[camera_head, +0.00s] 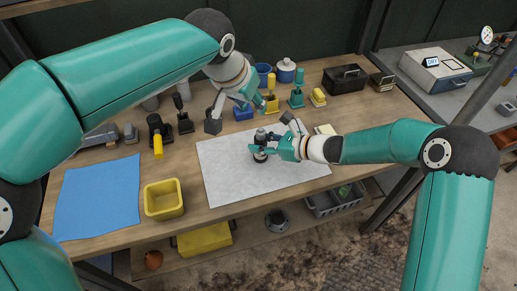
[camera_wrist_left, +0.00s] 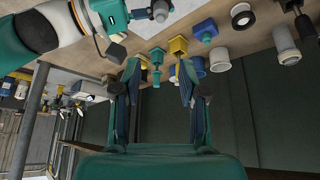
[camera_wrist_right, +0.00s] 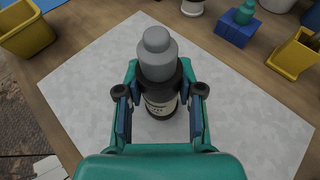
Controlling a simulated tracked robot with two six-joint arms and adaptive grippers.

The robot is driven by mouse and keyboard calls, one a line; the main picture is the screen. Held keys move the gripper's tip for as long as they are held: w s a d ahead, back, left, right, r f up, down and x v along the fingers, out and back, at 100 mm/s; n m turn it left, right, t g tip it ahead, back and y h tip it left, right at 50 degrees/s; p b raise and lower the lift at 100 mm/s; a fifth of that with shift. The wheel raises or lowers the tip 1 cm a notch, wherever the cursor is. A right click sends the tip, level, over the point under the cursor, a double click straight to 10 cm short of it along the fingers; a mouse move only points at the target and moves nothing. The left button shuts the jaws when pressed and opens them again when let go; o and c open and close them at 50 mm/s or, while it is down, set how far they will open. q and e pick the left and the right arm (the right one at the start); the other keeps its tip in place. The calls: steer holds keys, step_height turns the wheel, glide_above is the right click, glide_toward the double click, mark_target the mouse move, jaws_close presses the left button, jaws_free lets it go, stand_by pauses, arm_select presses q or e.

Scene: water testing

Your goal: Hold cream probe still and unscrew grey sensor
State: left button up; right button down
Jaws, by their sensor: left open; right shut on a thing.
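A dark cylindrical body with a pale label (camera_wrist_right: 160,103) and a stepped grey top (camera_wrist_right: 157,52) stands upright on the white mat; I take these as the probe and grey sensor, though the body looks dark, not cream. My right gripper (camera_head: 267,149) is shut around the dark body (camera_head: 260,152), which also shows in the right wrist view between its fingers (camera_wrist_right: 160,112). The grey top is clear above the fingers. My left gripper (camera_head: 252,101) is open and empty, above and behind the probe; its spread fingers show in the left wrist view (camera_wrist_left: 159,80).
The white mat (camera_head: 225,180) is mostly bare around the probe. A yellow bin (camera_head: 163,199) and blue cloth (camera_head: 98,200) lie to the left. Yellow (camera_head: 271,106), blue and green holders stand behind the mat. A black case (camera_head: 345,78) is at the back right.

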mark_target(261, 129)
arm_select(q)
steer(key=shift+o, duration=0.3)
steer(key=shift+o, duration=1.2)
steer(key=shift+f, duration=0.1)
steer(key=w+f, duration=0.1)
steer(key=f, duration=0.3)
steer(key=w+d+f+n+y, duration=0.1)
steer(key=w+f, duration=0.1)
steer(key=f, duration=0.3)
steer(key=w+d+f+n, duration=0.1)
steer(key=w+f, duration=0.1)
steer(key=f, duration=0.2)
steer(key=shift+d+f+g, duration=0.25)
steer(key=shift+f+g, duration=0.1)
steer(key=shift+g, duration=0.05)
steer(key=shift+c, duration=0.2)
